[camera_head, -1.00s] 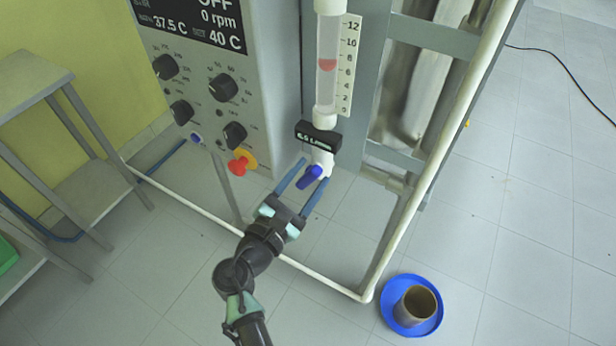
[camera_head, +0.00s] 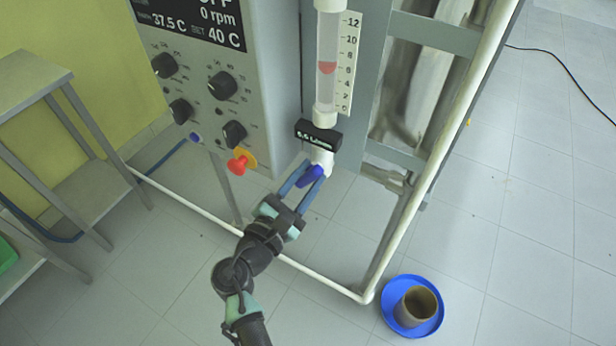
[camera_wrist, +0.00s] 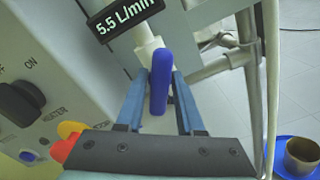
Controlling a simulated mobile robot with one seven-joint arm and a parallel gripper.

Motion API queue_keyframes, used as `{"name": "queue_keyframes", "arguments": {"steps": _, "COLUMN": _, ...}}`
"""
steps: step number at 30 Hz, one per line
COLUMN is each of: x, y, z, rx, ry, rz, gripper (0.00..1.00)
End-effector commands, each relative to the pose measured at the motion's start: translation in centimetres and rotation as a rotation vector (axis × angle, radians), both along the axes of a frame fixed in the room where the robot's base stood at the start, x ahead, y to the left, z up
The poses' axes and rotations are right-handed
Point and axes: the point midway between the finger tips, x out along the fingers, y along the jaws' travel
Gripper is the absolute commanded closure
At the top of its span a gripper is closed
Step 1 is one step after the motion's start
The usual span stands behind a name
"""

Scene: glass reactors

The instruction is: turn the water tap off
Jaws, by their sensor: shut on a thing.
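The water tap has a blue handle (camera_head: 309,176) on a white valve body (camera_head: 322,158), below the flow meter tube (camera_head: 327,70). A black display (camera_wrist: 124,16) above it reads 5.5 L/min in the wrist view.
The control panel (camera_head: 205,95) with black knobs and a red button (camera_head: 237,167) is left of the tap. A white pipe frame (camera_head: 310,271) runs below my arm. A blue dish (camera_head: 390,317) holding a brown cup (camera_head: 416,306) is on the floor at right.

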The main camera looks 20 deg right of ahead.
Motion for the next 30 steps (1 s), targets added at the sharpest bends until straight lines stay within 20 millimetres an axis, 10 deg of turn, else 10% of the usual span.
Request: {"name": "queue_keyframes", "arguments": {"steps": 30, "x": -0.12, "y": -0.04, "z": -0.6, "rx": 0.527, "ry": -0.674, "rz": 0.0, "gripper": 1.0}}
